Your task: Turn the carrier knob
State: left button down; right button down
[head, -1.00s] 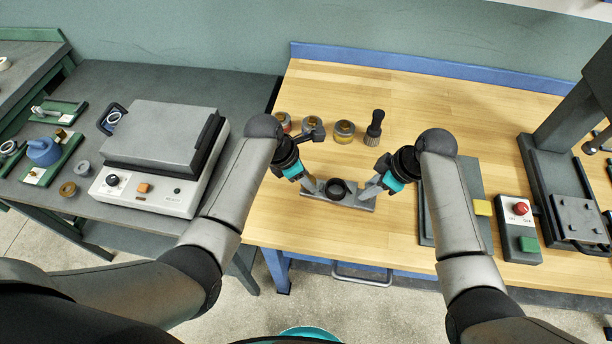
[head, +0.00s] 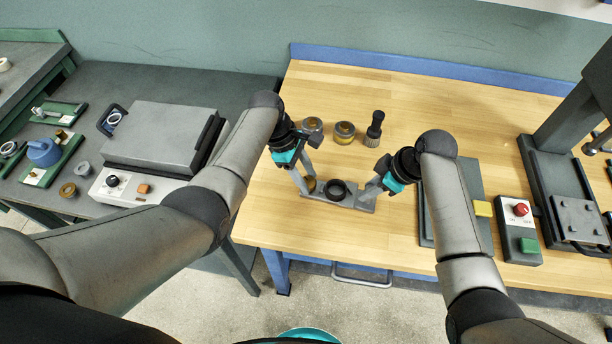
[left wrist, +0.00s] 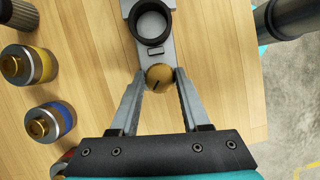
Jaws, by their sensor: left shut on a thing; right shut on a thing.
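The carrier (head: 352,204) is a grey bar on the wooden bench, with a black ring (head: 337,190) at its middle. A round brass knob (left wrist: 159,77) with a dark slot sits at the carrier's left end; it is partly hidden in the head view (head: 311,185). My left gripper (head: 309,188) is shut on the knob, one finger on each side of it in the left wrist view. My right gripper (head: 367,194) is shut on the right end of the carrier; its exact contact is hard to see in the head view.
A grey lidded machine (head: 160,135) is at left. A switch box with a red knob (head: 520,210) and a press are at right. The back of the bench is clear.

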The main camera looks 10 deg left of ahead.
pick_arm(q)
jog(key=m+g, duration=0.1)
jog(key=m, duration=0.1)
jog(key=m+y, duration=0.1)
jog(key=m, duration=0.1)
jog(key=shift+w+m+g, duration=0.15)
jog(key=shift+m+g, duration=0.25)
jog(key=shift+m, duration=0.4)
jog(key=shift+c, duration=1.8)
grip_release()
jog(key=shift+r, duration=0.15)
jog(key=v, duration=1.1)
jog(key=shift+a+r, duration=0.15)
jog(key=shift+r, duration=0.15)
jog(key=shift+w, duration=0.15)
